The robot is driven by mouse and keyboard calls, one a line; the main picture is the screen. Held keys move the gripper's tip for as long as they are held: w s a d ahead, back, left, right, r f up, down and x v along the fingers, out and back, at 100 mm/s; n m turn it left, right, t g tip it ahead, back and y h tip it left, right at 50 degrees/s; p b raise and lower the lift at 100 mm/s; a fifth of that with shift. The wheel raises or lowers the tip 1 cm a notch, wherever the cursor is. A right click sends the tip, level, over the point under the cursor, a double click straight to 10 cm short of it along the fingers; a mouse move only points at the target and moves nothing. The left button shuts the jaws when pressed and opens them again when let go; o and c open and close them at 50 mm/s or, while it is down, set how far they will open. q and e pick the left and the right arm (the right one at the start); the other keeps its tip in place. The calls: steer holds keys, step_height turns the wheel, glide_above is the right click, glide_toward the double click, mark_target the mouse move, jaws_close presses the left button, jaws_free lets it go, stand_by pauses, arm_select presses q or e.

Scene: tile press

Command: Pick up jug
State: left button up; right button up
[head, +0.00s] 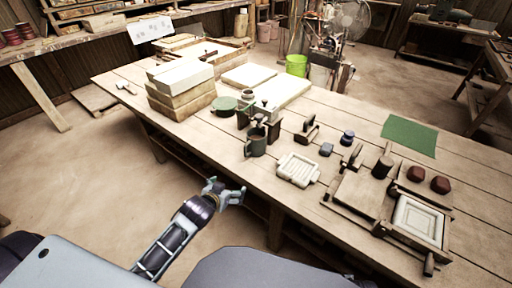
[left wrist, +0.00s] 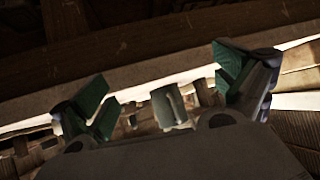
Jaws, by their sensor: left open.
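A dark green jug (head: 257,142) stands upright near the front edge of the workbench in the head view. In the left wrist view, a grey-green vessel that looks like the jug (left wrist: 169,106) shows between my fingers, some way beyond them. My left gripper (head: 227,189) is open and empty, in front of the bench edge, apart from the jug and nearer to me. Its green finger pads stand wide apart in the left wrist view (left wrist: 165,85). My right gripper is not in view.
Stacked blocks (head: 181,90) stand to the left. The bench edge and a dark beam (left wrist: 150,50) fill much of the left wrist view.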

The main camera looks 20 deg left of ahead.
arm_select(q)
steer(key=w+r+m+t+h, duration=0.1)
steer(key=w+r+t+h, duration=0.1)
steer(key=w, duration=0.1)
steer(key=w+a+r+t+h, duration=0.1)
steer(key=w+r+t, duration=0.1)
steer(key=w+r, duration=0.1)
steer(key=w+r+m+t+h, duration=0.1)
steer(key=w+r+t+h, duration=0.1)
steer(key=w, duration=0.1)
steer(key=shift+a+r+m+h, duration=0.15)
steer(key=shift+r+m+h, duration=0.15)
steer(key=shift+r, duration=0.05)
steer(key=shift+r+h, duration=0.2)
steer(key=shift+h, duration=0.1)
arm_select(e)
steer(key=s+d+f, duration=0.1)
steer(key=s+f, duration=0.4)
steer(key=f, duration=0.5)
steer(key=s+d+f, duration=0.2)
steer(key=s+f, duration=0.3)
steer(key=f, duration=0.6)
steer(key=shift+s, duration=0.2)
arm_select(q)
steer(key=shift+w, duration=0.15)
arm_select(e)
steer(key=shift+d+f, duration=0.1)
